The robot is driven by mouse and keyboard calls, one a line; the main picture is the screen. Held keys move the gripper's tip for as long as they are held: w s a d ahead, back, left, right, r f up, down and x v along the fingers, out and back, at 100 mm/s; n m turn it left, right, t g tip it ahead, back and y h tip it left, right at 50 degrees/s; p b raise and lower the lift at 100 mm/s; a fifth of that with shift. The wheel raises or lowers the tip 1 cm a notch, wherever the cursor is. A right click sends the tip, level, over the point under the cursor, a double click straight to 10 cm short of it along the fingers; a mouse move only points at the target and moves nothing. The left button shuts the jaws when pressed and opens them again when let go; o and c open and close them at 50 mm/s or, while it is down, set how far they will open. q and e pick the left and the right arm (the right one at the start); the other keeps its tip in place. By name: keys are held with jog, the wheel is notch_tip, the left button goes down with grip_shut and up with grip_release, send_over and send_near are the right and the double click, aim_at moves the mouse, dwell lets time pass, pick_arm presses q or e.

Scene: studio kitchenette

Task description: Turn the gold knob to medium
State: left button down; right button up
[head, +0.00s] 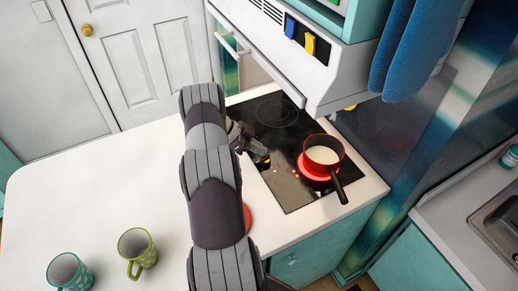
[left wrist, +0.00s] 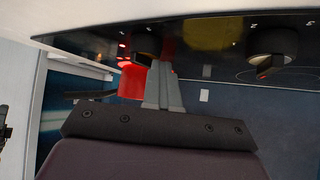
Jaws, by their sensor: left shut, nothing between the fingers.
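My left gripper (head: 258,149) reaches over the front left of the black cooktop (head: 272,180), its fingers shut and empty. In the left wrist view the closed fingertips (left wrist: 161,66) are at a dark knob with a brownish-gold tint (left wrist: 146,43) and partly cover it. I cannot tell whether they touch it. A second dark knob with an orange pointer (left wrist: 272,50) stands to the right, with pale numerals near it. In the head view a small gold spot (head: 265,161) shows just below the fingertips. The knob's setting cannot be read. My right gripper is out of view.
A red saucepan (head: 323,148) with white contents sits on a glowing red burner, its handle toward the front. The white hood (head: 290,60) overhangs the cooktop. A green mug (head: 137,250) and a teal mug (head: 68,272) stand on the white counter (head: 100,190).

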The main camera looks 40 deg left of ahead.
pick_arm(q)
jog(key=shift+s+d+p, duration=0.25)
jog(key=shift+s+p, duration=0.1)
jog(key=shift+s, duration=0.1)
jog(key=shift+s+f, duration=0.15)
jog(key=shift+f, duration=0.05)
jog(key=shift+s+a, duration=0.1)
jog(key=shift+s, duration=0.1)
jog(key=w+b+v, duration=0.1)
jog(key=b+v, duration=0.3)
jog(key=v, duration=0.8)
jog(key=shift+s+a+r, duration=0.25)
jog(key=shift+a+r, duration=0.05)
jog(key=shift+r, duration=0.2)
